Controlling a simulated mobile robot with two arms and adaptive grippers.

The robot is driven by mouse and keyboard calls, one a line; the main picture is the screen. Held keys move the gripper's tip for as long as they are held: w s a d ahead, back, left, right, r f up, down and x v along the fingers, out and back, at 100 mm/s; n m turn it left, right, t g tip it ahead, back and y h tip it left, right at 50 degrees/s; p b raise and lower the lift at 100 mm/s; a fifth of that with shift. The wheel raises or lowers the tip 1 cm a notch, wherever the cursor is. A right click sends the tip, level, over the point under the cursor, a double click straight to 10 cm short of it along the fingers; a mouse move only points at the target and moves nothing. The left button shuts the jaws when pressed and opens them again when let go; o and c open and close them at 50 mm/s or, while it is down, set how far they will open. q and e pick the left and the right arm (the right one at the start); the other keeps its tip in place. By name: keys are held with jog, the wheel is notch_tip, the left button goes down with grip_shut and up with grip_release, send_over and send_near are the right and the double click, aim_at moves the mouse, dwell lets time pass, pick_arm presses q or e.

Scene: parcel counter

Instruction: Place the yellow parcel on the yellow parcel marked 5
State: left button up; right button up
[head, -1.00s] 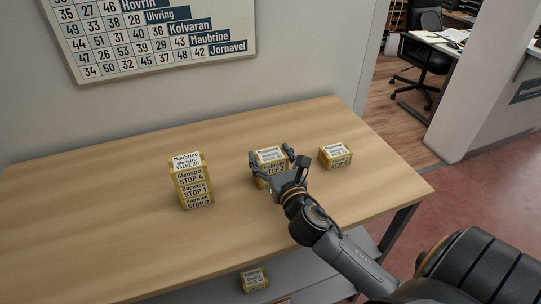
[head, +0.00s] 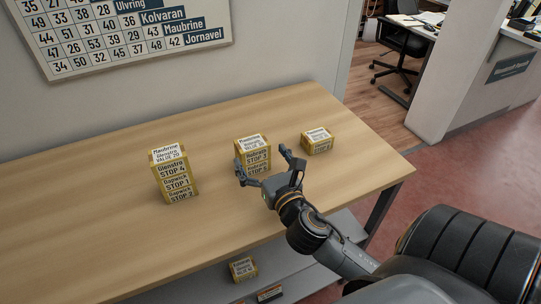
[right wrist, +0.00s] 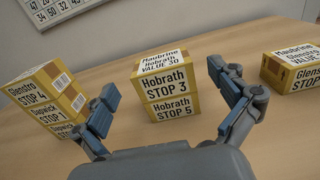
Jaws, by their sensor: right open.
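A yellow parcel labelled Hobrath STOP 3 (head: 252,147) sits squarely on the yellow parcel marked Hobrath STOP 5 (right wrist: 171,107). They form a two-high upright stack on the table. The upper parcel also shows in the right wrist view (right wrist: 167,83), with Maubrine, Hobrath and VALUE 30 on its top. My right gripper (head: 264,163) is open and empty in front of this stack, its fingers apart from the parcels. In the right wrist view the stack stands beyond and between the open fingers (right wrist: 160,85). My left gripper is not in view.
A three-high yellow stack (head: 175,178) stands left on the wooden table (head: 90,210). A single yellow parcel (head: 318,142) lies to the right, its STOP number unclear. More parcels (head: 242,269) lie on the lower shelf. The table's front left is clear.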

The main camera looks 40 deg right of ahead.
jog(key=b+v, duration=0.1)
jog(key=v, duration=0.5)
jog(key=shift+s, duration=0.35)
